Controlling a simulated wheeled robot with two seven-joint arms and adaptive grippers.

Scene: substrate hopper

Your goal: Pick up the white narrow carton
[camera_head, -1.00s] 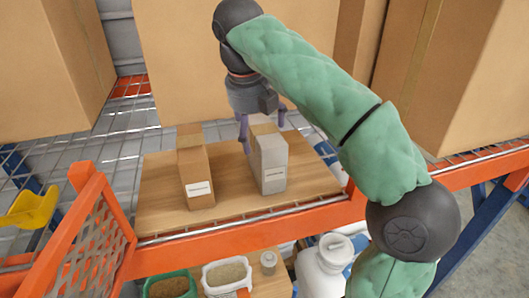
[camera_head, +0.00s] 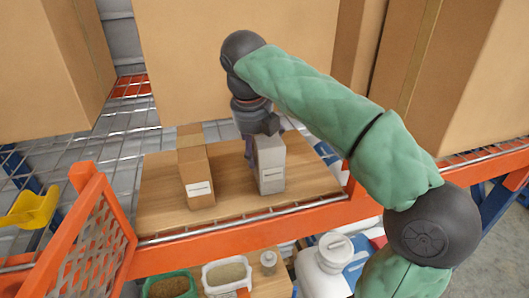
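The white narrow carton (camera_head: 271,170) stands upright on a wooden board on the shelf, with a small label low on its front. My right gripper (camera_head: 251,148) comes in from the right and points down at the carton's upper left and rear side. One purple finger shows beside the carton's left edge; the other finger is hidden, so I cannot tell whether the gripper touches or grips it. My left gripper is not in view.
A brown narrow carton (camera_head: 196,172) with a white label stands to the left on the same wooden board (camera_head: 160,205). Large cardboard boxes (camera_head: 235,60) stand behind. An orange shelf beam (camera_head: 240,225) runs along the front, with tubs and a white jug (camera_head: 322,270) below.

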